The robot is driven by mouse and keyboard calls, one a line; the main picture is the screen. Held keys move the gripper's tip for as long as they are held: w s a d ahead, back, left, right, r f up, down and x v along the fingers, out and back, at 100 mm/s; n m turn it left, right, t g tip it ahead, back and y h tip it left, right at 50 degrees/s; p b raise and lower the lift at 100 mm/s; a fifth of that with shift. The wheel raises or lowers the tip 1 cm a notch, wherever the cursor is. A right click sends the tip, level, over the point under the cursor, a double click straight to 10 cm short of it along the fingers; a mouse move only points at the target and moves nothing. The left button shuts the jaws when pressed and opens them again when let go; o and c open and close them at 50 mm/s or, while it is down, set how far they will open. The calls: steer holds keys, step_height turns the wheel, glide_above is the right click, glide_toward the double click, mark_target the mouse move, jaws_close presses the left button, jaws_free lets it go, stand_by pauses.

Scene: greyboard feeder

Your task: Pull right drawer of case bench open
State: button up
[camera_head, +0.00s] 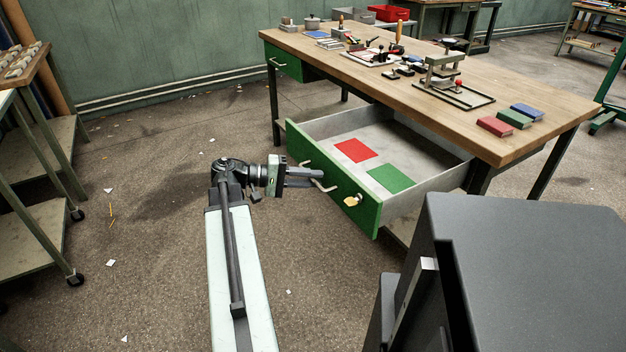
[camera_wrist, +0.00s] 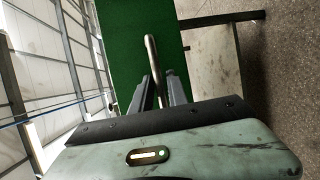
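The case bench (camera_head: 480,120) has a wooden top and stands at right in the head view. Its right drawer (camera_head: 290,133) is pulled well out, with a green front and pale grey inside. A red card and a green card lie flat in it. My gripper (camera_head: 312,178) is at the drawer's metal handle (camera_head: 327,187). In the wrist view the handle (camera_wrist: 152,50) runs between the two fingers (camera_wrist: 159,86), which look closed around it. Their exact contact is hard to see. The green drawer front (camera_wrist: 125,45) is just beyond.
A left green drawer (camera_head: 285,63) is flush under the bench top. A yellowish tag (camera_head: 353,200) is on the open drawer's front. Tools and coloured blocks lie on the bench. A dark grey block (camera_head: 530,270) stands at lower right. A wheeled rack (camera_head: 35,235) is at left; the floor between is mostly clear.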

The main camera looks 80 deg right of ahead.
steer(key=shift+s, duration=0.1)
steer(key=p+v, duration=0.1)
steer(key=v, duration=0.6)
steer(key=shift+w, duration=0.4)
steer(key=shift+r, duration=0.1)
